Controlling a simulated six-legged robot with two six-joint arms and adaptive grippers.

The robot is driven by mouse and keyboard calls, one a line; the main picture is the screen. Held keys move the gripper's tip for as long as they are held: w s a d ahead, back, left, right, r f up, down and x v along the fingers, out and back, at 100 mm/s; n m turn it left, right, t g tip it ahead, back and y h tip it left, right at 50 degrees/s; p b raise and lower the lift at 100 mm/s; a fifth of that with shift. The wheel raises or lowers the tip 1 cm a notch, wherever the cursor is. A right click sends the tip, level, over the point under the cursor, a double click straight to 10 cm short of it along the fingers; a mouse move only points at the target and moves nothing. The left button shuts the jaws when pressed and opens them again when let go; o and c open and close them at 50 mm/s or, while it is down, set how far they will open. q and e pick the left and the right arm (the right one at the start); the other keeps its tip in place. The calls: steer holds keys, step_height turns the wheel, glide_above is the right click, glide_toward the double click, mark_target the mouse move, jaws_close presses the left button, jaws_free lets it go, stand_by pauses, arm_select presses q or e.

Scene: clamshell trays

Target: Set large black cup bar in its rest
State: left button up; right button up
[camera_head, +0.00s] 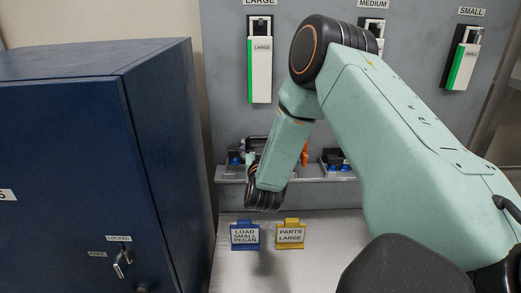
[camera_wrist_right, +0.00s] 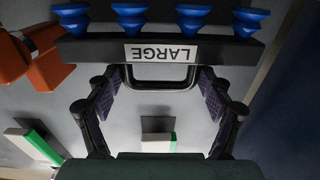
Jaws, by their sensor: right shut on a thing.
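The large black cup bar (camera_wrist_right: 228,48) carries a white LARGE label and a row of blue cups, and appears upside down in the right wrist view. My right gripper (camera_wrist_right: 160,84) has its pads at both sides of the bar's black handle and is shut on it. In the head view the bar (camera_head: 250,144) shows partly at the grey wall ledge (camera_head: 228,174), behind my right wrist. Whether it touches the ledge or sits in its rest is hidden. My left gripper is not in view.
A blue cabinet (camera_head: 70,150) stands close at left. Blue (camera_head: 245,236) and yellow (camera_head: 290,234) signs stand on the pale surface below. White-green holders hang above.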

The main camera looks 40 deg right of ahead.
steer(key=shift+s+f+b, duration=0.15)
steer(key=shift+f+b, duration=0.25)
steer(key=shift+f, duration=0.15)
steer(key=shift+w+f+b, duration=0.25)
steer(key=shift+f+b, duration=0.35)
steer(key=shift+f, duration=0.3)
steer(key=shift+s+r, duration=0.15)
steer(key=shift+s, duration=0.05)
steer(key=o, duration=1.4)
steer(key=shift+w, duration=0.15)
steer(key=shift+c, duration=0.2)
